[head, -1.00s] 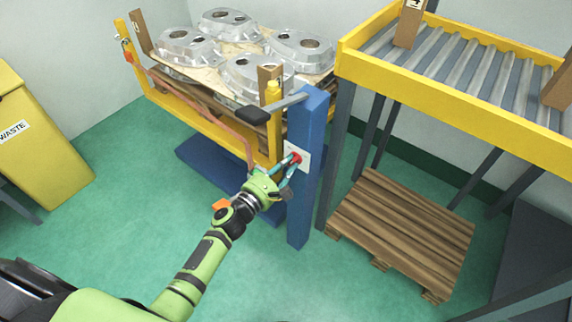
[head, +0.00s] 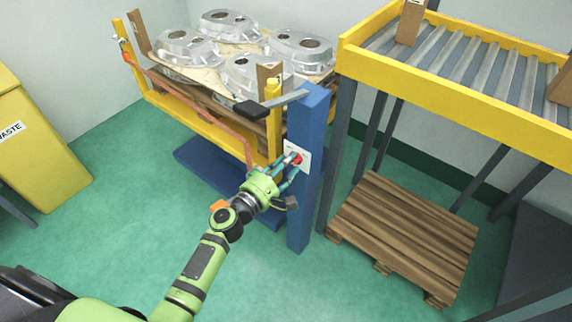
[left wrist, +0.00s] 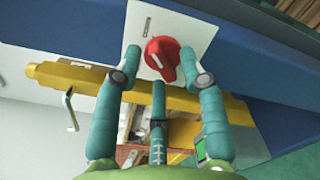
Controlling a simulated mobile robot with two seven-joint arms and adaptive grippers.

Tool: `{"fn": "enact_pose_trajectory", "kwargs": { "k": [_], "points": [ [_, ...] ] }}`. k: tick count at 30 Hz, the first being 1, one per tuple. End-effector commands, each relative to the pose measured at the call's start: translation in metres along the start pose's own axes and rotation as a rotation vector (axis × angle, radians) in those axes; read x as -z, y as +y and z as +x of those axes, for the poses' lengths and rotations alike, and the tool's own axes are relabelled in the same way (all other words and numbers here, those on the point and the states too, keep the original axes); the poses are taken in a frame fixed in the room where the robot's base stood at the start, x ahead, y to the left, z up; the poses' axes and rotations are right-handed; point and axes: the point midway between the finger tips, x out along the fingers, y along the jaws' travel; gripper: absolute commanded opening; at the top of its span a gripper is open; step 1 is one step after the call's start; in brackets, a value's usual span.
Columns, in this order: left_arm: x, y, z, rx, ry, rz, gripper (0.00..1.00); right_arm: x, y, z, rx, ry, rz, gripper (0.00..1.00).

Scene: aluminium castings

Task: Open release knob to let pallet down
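The red release knob (head: 297,159) sits on a white plate (head: 304,152) on the blue lift post (head: 304,200). In the left wrist view, the knob (left wrist: 163,58) shows a white pointer line. My left gripper (head: 291,160) is at the knob. Its teal fingers (left wrist: 160,62) are apart, with the knob between the two outer fingertips; a small gap shows at the left one, and contact at the right one is unclear. The loaded wooden pallet (head: 192,92) is raised on the lift, carrying several aluminium castings (head: 228,24). My right gripper is not in view.
A yellow rail (head: 190,120) runs along the pallet's front. A black-gripped handle (head: 253,108) projects from the post above the knob. A yellow-framed roller conveyor (head: 455,85) and an empty pallet (head: 405,228) stand right. A yellow waste bin (head: 40,150) stands left; green floor lies between.

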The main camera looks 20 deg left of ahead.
Motion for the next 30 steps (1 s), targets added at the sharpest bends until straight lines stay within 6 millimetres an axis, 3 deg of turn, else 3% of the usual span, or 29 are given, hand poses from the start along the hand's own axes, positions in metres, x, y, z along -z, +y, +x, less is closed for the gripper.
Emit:
{"fn": "enact_pose_trajectory", "kwargs": {
  "k": [11, 24, 30],
  "points": [
    [0.001, 0.0, -0.007, 0.0, 0.001, -0.003, 0.44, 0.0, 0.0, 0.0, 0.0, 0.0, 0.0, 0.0],
    [0.001, -0.001, -0.093, 0.0, 0.003, -0.004, 0.44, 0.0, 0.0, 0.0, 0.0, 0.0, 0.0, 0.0],
    [0.0, -0.001, -0.116, 0.0, 0.001, -0.004, 0.44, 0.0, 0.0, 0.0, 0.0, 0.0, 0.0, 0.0]
  ]
}}
